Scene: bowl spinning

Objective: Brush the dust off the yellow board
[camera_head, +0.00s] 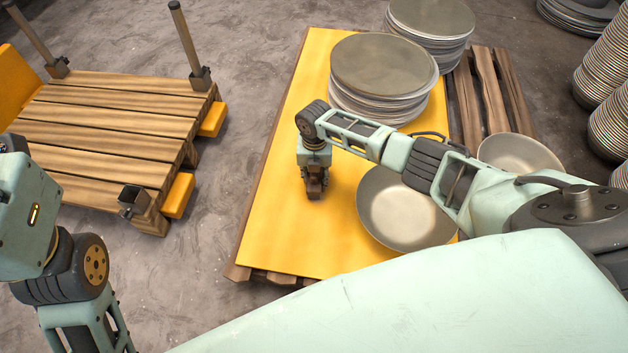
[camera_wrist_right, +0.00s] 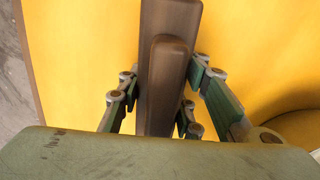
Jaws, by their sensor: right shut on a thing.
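The yellow board (camera_head: 285,225) lies on a wooden pallet in the middle of the head view. It fills most of the right wrist view (camera_wrist_right: 80,50). My right gripper (camera_head: 314,178) points down over the board, left of a grey bowl. It is shut on a brown wooden brush (camera_wrist_right: 168,60), which also shows small below the gripper in the head view (camera_head: 314,193). I cannot tell whether the brush touches the board. No dust can be made out on the board. My left arm shows at the left edge, but its gripper is out of view.
A grey bowl (camera_head: 400,212) and a stack of plates (camera_head: 385,75) sit on the board. Another plate stack (camera_head: 432,20) stands behind. A second bowl (camera_head: 518,155) is at the right. A wooden cart (camera_head: 110,120) stands left, with bare floor between.

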